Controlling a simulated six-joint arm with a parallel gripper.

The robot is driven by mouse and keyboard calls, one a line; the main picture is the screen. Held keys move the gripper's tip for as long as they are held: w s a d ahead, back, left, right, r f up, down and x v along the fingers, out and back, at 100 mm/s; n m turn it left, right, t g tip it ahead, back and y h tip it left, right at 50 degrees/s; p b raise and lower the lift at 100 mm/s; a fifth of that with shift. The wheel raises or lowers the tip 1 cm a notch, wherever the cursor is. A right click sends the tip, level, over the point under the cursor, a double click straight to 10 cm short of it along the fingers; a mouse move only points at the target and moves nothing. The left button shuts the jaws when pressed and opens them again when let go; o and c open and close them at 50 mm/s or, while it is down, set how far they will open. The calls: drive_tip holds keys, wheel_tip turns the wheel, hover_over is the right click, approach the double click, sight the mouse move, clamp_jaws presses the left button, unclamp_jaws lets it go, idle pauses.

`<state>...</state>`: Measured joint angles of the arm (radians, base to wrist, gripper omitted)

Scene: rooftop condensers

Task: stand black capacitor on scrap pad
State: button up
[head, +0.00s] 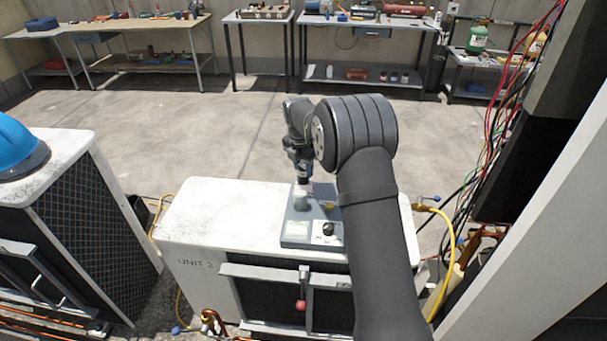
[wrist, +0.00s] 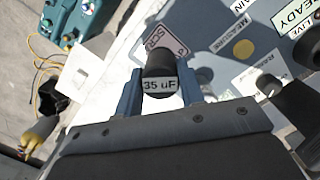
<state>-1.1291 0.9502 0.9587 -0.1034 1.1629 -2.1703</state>
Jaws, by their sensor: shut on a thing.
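My gripper (wrist: 160,88) is shut on a black capacitor (wrist: 159,64) with a white "35 uF" label. The blue fingers grip it from both sides in the wrist view. The scrap pad (wrist: 165,36), a pale patch with a red border and lettering starting "SCR", shows just beyond the capacitor and is partly hidden by it. I cannot tell whether the capacitor touches the surface. In the head view my gripper (head: 302,178) is small, over the grey tester board (head: 297,242) on the white unit.
The white unit top (head: 225,215) is clear to the left. Yellow hose (head: 443,250) and loose wires hang at the right.

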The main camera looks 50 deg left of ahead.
sight(304, 175)
drive_tip(key=shift+f, duration=1.4)
drive_tip(key=shift+f, duration=0.1)
drive_tip(key=o, duration=1)
drive_tip(key=shift+f, duration=0.1)
drive_tip(key=r, duration=0.4)
drive_tip(key=s+r, duration=0.1)
drive_tip(key=r, duration=0.7)
drive_tip(key=shift+s+d+r, duration=0.15)
drive_tip(key=f, duration=0.4)
drive_tip(key=w+f, duration=0.1)
drive_tip(key=f, duration=0.7)
drive_tip(key=shift+w+f, duration=0.2)
drive_tip(key=shift+f, duration=0.1)
wheel_tip(304, 175, up, 3)
drive_tip(key=shift+r, duration=0.7)
